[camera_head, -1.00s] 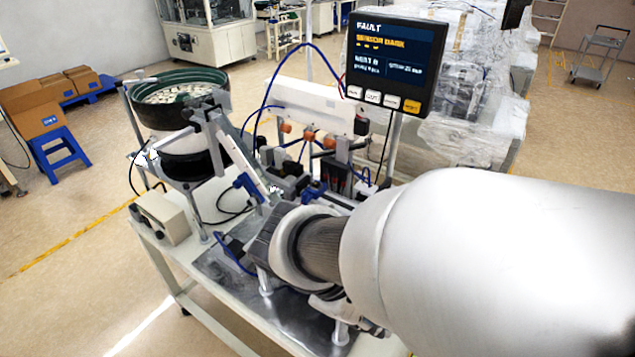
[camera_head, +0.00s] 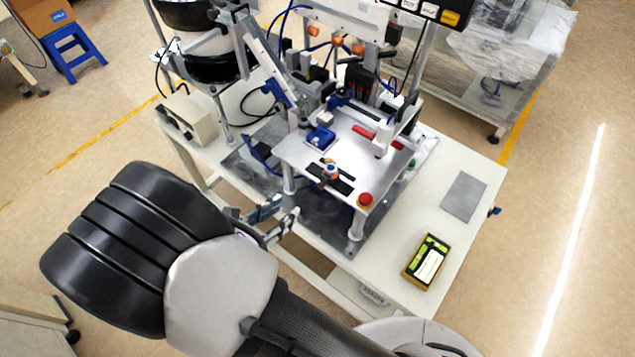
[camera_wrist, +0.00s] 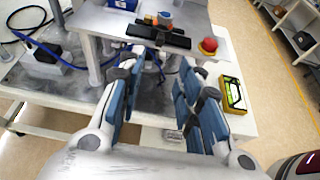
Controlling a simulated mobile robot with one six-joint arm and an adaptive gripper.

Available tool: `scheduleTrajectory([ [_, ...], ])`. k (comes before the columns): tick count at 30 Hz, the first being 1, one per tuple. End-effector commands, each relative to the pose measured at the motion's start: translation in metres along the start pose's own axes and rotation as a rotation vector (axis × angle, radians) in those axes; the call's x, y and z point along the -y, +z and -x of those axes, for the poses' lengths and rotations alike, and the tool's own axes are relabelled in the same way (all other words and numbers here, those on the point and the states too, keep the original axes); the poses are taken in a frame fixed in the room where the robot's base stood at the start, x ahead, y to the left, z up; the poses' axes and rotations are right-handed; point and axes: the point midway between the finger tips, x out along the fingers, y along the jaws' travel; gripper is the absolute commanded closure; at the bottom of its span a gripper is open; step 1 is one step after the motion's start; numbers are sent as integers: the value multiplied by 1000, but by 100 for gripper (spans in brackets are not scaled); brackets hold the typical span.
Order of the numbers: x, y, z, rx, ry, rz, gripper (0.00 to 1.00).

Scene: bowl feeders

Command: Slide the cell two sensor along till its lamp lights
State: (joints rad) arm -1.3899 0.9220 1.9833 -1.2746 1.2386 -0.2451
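A raised metal plate (camera_head: 345,155) stands on the bench. Near its front edge lies a black slotted bar (camera_head: 338,182) with a small orange, white and blue part (camera_head: 330,170) on it. This part also shows at the top of the wrist view (camera_wrist: 160,18). A blue block (camera_head: 320,138) sits behind it. I cannot tell which part is the cell two sensor, and no lit lamp can be made out. My gripper (camera_head: 282,212) is open and empty, in front of the plate's left front corner. In the wrist view my gripper (camera_wrist: 160,75) has its blue-padded fingers apart, pointing toward the bar.
A red button (camera_head: 366,199) sits at the plate's front right corner. A yellow-black box (camera_head: 427,261) and a grey sheet (camera_head: 463,196) lie on the right of the bench (camera_head: 385,250). A bowl feeder (camera_head: 205,50) and a beige box (camera_head: 190,115) stand left.

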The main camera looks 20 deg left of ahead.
Motion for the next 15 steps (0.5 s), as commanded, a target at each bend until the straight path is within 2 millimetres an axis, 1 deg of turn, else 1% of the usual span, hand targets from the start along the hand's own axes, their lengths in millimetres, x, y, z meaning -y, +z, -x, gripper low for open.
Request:
scheduleTrajectory([
  [1, 1, 0, -13, 1, -6, 0, 68],
  [3, 2, 0, -29, -1, -7, 1, 68],
  [12, 2, 0, -94, -2, -8, -2, 68],
  [15, 2, 0, -113, -1, -6, -1, 68],
])
